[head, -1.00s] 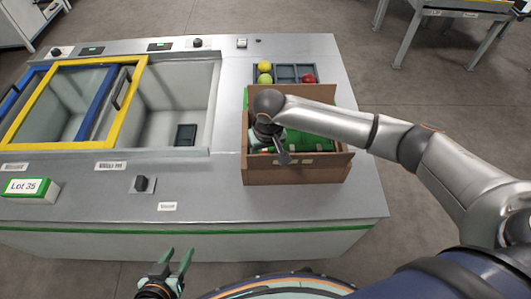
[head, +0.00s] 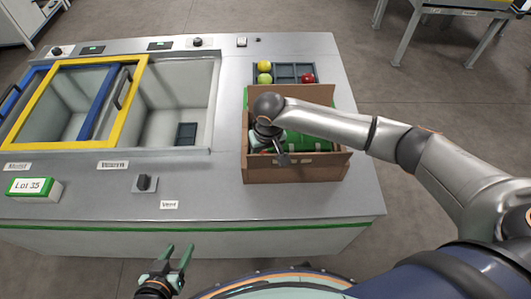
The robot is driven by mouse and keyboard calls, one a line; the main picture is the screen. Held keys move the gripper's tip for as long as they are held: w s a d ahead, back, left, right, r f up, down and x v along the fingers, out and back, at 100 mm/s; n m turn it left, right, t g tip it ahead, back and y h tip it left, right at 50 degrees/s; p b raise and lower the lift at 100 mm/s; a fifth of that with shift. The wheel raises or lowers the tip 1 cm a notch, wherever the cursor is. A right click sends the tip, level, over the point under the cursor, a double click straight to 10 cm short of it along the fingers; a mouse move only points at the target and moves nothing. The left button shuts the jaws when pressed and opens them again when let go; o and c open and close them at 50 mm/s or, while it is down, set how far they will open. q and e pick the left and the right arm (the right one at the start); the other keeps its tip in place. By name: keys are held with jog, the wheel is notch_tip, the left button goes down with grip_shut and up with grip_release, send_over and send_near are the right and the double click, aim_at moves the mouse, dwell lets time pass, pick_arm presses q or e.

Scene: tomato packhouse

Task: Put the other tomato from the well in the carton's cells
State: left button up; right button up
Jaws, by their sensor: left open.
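A dark tray with square cells (head: 288,72) lies at the back right of the counter. Two yellow-green tomatoes (head: 264,66) sit in its left cells and a red tomato (head: 308,79) at its right. An open well (head: 170,95) in the counter has a small dark grid piece (head: 186,134) on its floor; no tomato shows there. A brown cardboard box (head: 293,171) with green inside stands in front of the tray. My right gripper (head: 281,158) points down in this box; its jaws are too hidden to read. My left gripper (head: 177,252) is open and empty, in front of the counter.
Yellow (head: 100,59) and blue framed lids lie over the left wells. A Lot 35 block (head: 33,189) and a black knob (head: 145,183) are on the counter's front. The counter between knob and box is clear. Another table (head: 440,12) stands behind right.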

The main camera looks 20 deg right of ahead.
jog(key=o, duration=1)
jog(key=c, duration=0.3)
pick_arm(q)
jog(key=shift+w, duration=0.1)
pick_arm(e)
jog(key=shift+c, duration=0.2)
jog(key=shift+r+p, duration=0.65)
jog(key=shift+p, duration=0.2)
jog(key=r+p, duration=0.2)
jog(key=shift+p, duration=0.35)
notch_tip(320, 180, up, 3)
jog(key=p, duration=0.4)
jog(key=shift+f, duration=0.1)
pick_arm(q)
jog(key=s+a+r, duration=0.1)
jog(key=a+r, duration=0.2)
jog(key=r, duration=0.1)
jog(key=shift+s+a+r+n+y, duration=0.15)
jog(key=shift+s+r+n+y, duration=0.2)
jog(key=shift+r+n+y, duration=0.05)
jog(key=shift+f, duration=0.1)
